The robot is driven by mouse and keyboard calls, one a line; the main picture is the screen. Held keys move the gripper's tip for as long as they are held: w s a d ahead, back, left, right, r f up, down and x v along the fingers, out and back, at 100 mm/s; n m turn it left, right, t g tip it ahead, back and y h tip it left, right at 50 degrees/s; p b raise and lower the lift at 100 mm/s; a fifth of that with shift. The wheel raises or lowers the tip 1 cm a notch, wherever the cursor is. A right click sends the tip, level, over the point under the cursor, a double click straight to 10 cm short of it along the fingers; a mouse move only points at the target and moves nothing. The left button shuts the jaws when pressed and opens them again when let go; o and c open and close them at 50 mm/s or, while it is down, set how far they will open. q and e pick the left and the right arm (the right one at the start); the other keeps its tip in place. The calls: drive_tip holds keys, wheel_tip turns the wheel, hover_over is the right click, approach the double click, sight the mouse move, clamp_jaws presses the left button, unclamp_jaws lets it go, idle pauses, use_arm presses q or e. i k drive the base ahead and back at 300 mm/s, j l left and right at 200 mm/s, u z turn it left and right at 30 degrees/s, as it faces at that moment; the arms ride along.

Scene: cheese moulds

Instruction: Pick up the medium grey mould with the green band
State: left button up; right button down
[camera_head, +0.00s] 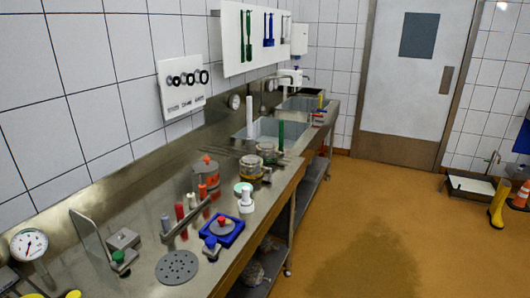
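I cannot pick out a medium grey mould with a green band for sure. A small grey piece with a green part (121,259) is on the steel counter (140,278) at the front left. A pale round piece with a green ring (243,187) is near the counter's middle, by a white bottle-like piece (246,203). A small grey cylinder (166,224) stands in a row with red ones (180,211).
A clear upright panel (88,235) stands at left. The orange floor (370,230) is open at right.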

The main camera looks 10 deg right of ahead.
sight(268, 151)
drive_tip(key=z, duration=0.2)
drive_tip(key=u, duration=2.7)
drive_tip(key=z, duration=2.7)
drive_tip(key=i+l+u, duration=0.15)
drive_tip(key=u, duration=0.6)
drive_tip(key=i+l+u, duration=0.15)
drive_tip(key=l, duration=0.2)
drive_tip(key=i+l+u, duration=0.1)
drive_tip(key=l, duration=0.25)
drive_tip(key=i+l+u, duration=0.15)
drive_tip(key=i+l, duration=0.15)
drive_tip(key=i+l+u, duration=0.15)
drive_tip(key=l, duration=0.3)
drive_tip(key=i+l+u, duration=0.1)
drive_tip(key=l, duration=0.3)
